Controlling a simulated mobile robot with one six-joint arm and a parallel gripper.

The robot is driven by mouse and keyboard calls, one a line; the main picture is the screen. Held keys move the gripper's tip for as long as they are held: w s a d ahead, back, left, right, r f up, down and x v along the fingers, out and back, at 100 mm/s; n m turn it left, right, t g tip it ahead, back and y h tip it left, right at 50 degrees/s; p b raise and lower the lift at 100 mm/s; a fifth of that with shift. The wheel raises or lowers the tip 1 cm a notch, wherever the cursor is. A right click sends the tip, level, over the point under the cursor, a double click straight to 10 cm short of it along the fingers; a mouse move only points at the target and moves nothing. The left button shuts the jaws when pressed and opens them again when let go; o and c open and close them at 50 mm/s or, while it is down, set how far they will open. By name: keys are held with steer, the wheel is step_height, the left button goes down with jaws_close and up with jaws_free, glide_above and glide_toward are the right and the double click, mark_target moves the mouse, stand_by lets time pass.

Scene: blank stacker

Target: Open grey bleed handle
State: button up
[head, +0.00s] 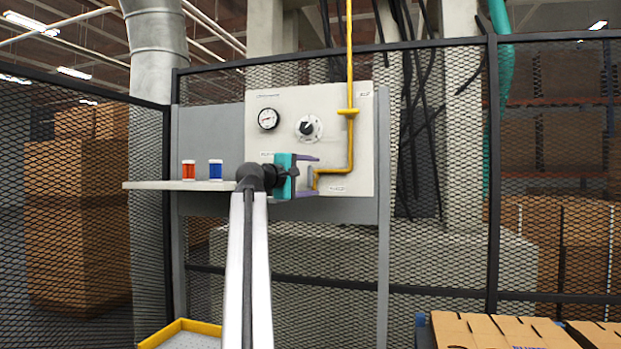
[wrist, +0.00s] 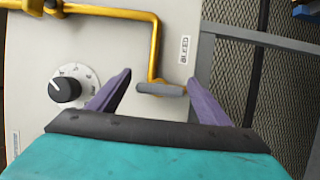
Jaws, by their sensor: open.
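The grey bleed handle (wrist: 161,89) is a short grey bar at the end of the yellow pipe, beside a small label reading BLEED. In the wrist view it lies crosswise between the two purple fingers of my gripper (wrist: 165,92).
The pale panel (head: 350,130) carries a round gauge (head: 268,118), a black knob (head: 309,127) and the yellow pipe (head: 350,60). A shelf (head: 150,185) at left holds a red jar (head: 188,169) and a blue jar (head: 215,169). Mesh fencing stands around.

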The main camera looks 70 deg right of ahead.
steer(key=shift+a+f, duration=0.1)
steer(key=shift+w+a, duration=0.2)
steer(key=shift+a, duration=0.35)
steer(key=b+v, duration=0.3)
steer(key=v, duration=0.9)
steer(key=shift+a, duration=0.2)
steer(key=shift+w, duration=0.1)
